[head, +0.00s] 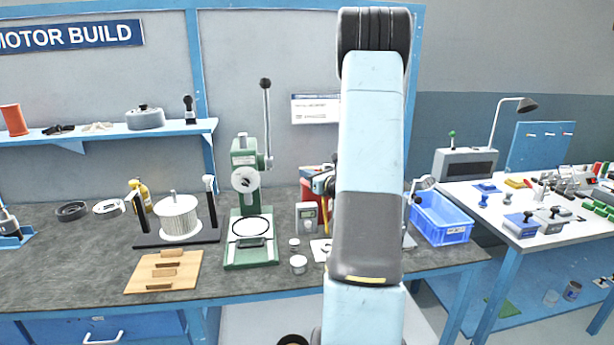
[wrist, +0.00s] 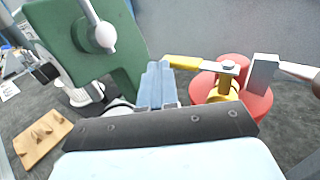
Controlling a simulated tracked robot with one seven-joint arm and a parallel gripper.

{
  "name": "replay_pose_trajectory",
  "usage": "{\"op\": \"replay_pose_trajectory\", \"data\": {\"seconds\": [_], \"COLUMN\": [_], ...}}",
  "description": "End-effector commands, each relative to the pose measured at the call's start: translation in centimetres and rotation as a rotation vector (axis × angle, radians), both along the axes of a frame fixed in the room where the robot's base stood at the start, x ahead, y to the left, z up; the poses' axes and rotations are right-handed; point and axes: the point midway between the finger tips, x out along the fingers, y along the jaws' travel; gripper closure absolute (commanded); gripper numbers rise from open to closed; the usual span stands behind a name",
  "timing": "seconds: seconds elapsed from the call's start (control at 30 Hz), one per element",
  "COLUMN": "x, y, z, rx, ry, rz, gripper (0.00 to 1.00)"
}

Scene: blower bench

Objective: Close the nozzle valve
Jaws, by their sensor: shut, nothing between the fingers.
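In the wrist view, the valve has a yellow lever (wrist: 184,63) reaching left from a silver nut (wrist: 228,67). The nut sits on a brass-coloured body (wrist: 224,88) above a rounded red part (wrist: 257,101). A grey block (wrist: 263,73) stands just right of the body. My gripper (wrist: 158,72) is shut and empty, its blue-grey fingers just left of the lever's free end. I cannot tell if they touch it. In the head view my arm hides the gripper and most of the valve area; a red thing (head: 309,196) shows at the arm's left edge.
A green press (head: 245,185) stands left of my arm, close to the gripper in the wrist view (wrist: 75,35). A spool (head: 180,217), a wooden board (head: 160,273) and small white jars (head: 298,264) share the bench. A blue crate (head: 442,222) stands right.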

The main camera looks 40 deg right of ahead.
Motion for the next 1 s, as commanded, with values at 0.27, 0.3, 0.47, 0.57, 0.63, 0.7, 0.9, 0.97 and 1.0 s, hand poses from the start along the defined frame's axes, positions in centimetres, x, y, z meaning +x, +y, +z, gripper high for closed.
{"op": "replay_pose_trajectory", "data": {"seconds": [0.27,0.3,0.47,0.57,0.63,0.7,0.9,0.97,1.0], "x": [0.1,0.1,-0.2,-0.9,-1.7,-2.6,-6.3,-7.3,-7.9], "y": [0.1,0.1,0.3,0.7,1.1,1.6,3.3,3.9,4.3], "z": [0.1,0.1,0.1,0.0,0.0,0.0,-0.1,0.0,-0.1], "rx": [-0.001,-0.001,0.000,0.000,0.000,0.000,0.001,0.001,0.001], "ry": [-0.002,-0.002,-0.001,-0.001,0.000,0.000,0.001,0.000,0.000], "rz": [0.003,0.003,0.003,0.001,-0.001,-0.003,-0.004,-0.003,-0.002], "gripper": [1.00,1.00,1.00,1.00,1.00,1.00,1.00,1.00,1.00]}}
